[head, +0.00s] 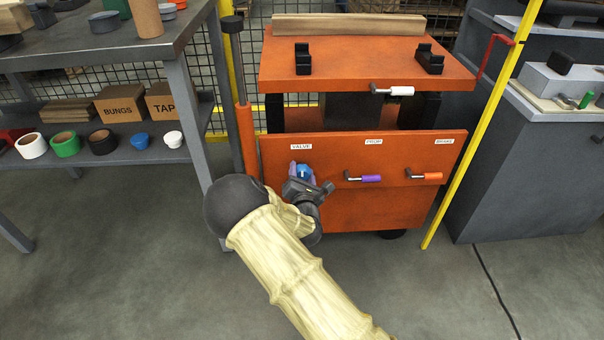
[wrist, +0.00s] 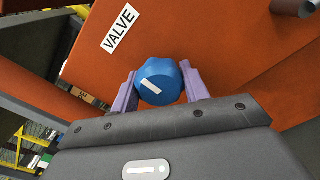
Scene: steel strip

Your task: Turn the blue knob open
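The blue knob (head: 304,173) is on the orange panel below the VALVE label (head: 301,147). In the wrist view the blue knob (wrist: 159,82) has a lobed rim and a white mark on its face, slanted in the picture. My gripper (head: 302,172) reaches the panel from below. In the wrist view its two purple fingers (wrist: 160,88) stand on either side of the knob, the left one close against it and the right one at its edge. I cannot tell whether both fingers press on it. The knob's lower side is partly hidden by my gripper.
Right of the knob are a purple-handled lever (head: 371,178) under PROP and an orange-handled lever (head: 432,176) under BRAKE. A white-handled lever (head: 400,91) is above. A yellow post (head: 455,165) stands right; a grey shelf (head: 100,152) with tape rolls stands left.

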